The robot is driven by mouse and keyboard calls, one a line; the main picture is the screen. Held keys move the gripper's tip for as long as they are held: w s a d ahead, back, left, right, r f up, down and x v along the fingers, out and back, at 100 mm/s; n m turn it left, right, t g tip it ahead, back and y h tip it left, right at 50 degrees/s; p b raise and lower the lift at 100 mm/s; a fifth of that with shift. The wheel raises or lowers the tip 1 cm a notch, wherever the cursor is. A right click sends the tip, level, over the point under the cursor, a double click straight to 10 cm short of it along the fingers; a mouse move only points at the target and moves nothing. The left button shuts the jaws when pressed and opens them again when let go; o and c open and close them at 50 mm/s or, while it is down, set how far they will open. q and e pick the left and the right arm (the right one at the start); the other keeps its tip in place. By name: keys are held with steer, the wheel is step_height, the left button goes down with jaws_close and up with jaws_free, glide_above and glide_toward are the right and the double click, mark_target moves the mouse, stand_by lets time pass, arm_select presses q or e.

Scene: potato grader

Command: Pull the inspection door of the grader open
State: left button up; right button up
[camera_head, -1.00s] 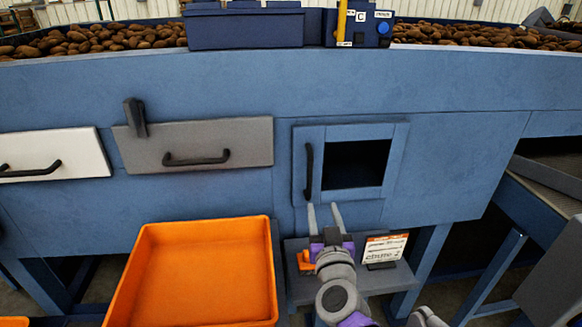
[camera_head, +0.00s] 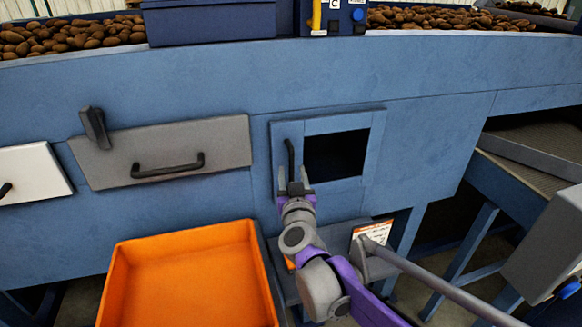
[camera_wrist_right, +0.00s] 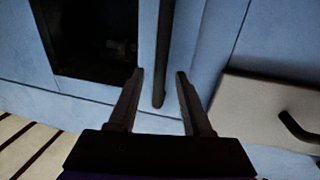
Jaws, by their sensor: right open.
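The inspection door (camera_head: 350,122) is a blue square panel with a dark window opening (camera_head: 337,155), flush in the grader's front. Its black vertical bar handle (camera_head: 291,153) is on the left side of the door. My right gripper (camera_head: 295,182) is open at the handle's lower end and covers part of it in the head view. In the right wrist view, the handle (camera_wrist_right: 164,50) passes between the two open fingers (camera_wrist_right: 160,72). I cannot tell whether either finger touches it. My left gripper is in neither view.
A grey drawer front (camera_head: 215,145) with a black handle and a black lever (camera_head: 95,127) are left of the door. A white panel (camera_head: 32,172) is farther left. An orange tray (camera_head: 195,235) stands below. A small sign (camera_head: 372,230) is below the door's right side.

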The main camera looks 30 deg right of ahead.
steer(key=shift+x, duration=1.25)
steer(key=shift+c, duration=0.3)
jaws_close()
